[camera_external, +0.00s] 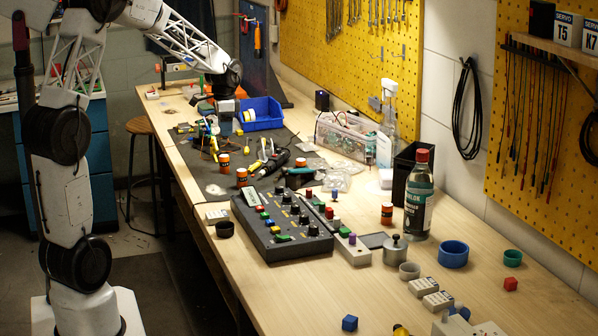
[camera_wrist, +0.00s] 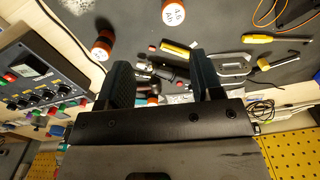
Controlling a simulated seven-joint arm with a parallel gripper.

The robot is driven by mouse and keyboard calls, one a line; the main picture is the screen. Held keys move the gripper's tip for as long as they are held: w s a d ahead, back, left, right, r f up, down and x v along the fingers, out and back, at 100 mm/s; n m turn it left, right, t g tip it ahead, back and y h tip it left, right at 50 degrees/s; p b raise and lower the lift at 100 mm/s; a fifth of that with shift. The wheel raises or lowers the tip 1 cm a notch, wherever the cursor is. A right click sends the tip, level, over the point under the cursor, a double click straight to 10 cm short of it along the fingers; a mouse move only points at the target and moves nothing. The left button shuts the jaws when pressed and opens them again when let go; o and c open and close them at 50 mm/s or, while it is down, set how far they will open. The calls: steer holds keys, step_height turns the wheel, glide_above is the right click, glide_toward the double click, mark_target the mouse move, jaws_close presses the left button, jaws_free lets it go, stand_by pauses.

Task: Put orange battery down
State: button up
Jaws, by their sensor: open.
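Several short orange cylinders with dark or white parts are in view, and I cannot tell which is the orange battery. In the external view, one orange cylinder (camera_external: 224,163) stands on the dark mat and another (camera_external: 242,177) stands near the mat's front edge. In the wrist view, a white-topped orange cylinder (camera_wrist: 174,12) with lettering shows at the top, and another (camera_wrist: 103,45) at upper left. My gripper (camera_wrist: 163,75) is open, with its dark fingers apart and nothing visibly held. In the external view my gripper is over the far part of the bench, its fingertips hard to make out.
A blue bin (camera_external: 262,114) stands by my gripper. A dark control panel (camera_external: 281,226) with knobs sits nearer. The mat carries scattered tools, including a yellow-handled screwdriver (camera_wrist: 258,39) and a grey clamp (camera_wrist: 232,66). A tall bottle (camera_external: 419,196) stands at right. The front-right bench has clear patches.

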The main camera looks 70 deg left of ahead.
steer(key=s+d+r, duration=0.2)
steer(key=d+r, duration=0.1)
steer(key=d, duration=0.6)
steer(key=s+d+r+t, duration=0.1)
steer(key=s+d+r, duration=0.15)
steer(key=d, duration=0.65)
steer(key=s+d+r, duration=0.2)
steer(key=d+r, duration=0.1)
steer(key=d, duration=0.7)
steer(key=s+d+f+n+t, duration=0.1)
steer(key=s+d, duration=1.6)
steer(key=shift+s+d+f+n+t, duration=0.2)
steer(key=shift+d+f+n+t, duration=0.1)
steer(key=shift+d, duration=0.1)
